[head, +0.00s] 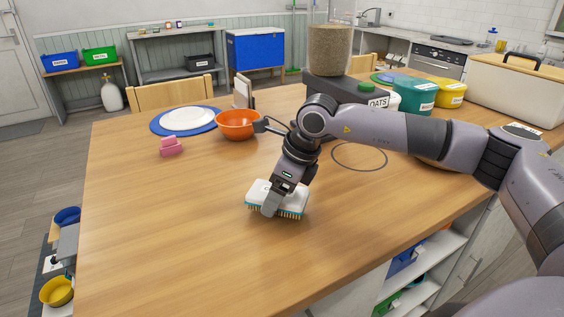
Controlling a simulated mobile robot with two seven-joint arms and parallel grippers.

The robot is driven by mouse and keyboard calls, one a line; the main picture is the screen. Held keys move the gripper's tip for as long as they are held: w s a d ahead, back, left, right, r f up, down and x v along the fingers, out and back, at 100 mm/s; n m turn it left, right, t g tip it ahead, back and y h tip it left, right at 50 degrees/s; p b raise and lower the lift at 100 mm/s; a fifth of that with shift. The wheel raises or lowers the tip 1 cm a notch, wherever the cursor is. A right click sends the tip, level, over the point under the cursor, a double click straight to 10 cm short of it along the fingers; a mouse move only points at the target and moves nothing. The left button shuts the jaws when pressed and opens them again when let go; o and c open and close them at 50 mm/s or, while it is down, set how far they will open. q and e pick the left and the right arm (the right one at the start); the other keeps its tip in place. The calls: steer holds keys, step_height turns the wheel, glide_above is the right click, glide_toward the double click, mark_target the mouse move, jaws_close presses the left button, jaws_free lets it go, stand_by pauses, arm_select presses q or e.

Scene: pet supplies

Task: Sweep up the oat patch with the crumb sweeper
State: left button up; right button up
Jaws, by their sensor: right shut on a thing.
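The crumb sweeper (291,206) is a white block with a teal edge and brown bristles. It is on or just above the wooden table near the middle of the head view. My right gripper (279,196) reaches down from the right and is shut on the sweeper's top. The bristles face down; I cannot tell if they press on the wood. No oat patch can be made out on the bare wood; the area under and behind the sweeper is hidden. My left gripper is not in view.
An orange bowl (236,125), a pink block (170,148) and a white plate (188,119) on a blue mat stand behind left. The oats dispenser (329,52), teal tub (412,97) and yellow tub (450,93) stand at the back right. The front left table is clear.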

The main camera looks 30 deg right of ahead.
steer(key=shift+a+r+p, duration=0.2)
steer(key=shift+r+p, duration=0.05)
steer(key=shift+r, duration=0.4)
steer(key=shift+a+r+p, duration=0.15)
steer(key=shift+r+p, duration=0.05)
steer(key=shift+r, duration=0.4)
steer(key=shift+d+r+p, duration=0.1)
steer(key=shift+r+p, duration=0.4)
steer(key=shift+r, duration=0.25)
steer(key=shift+r+p, duration=0.8)
steer(key=shift+r, duration=0.55)
steer(key=shift+f, duration=0.1)
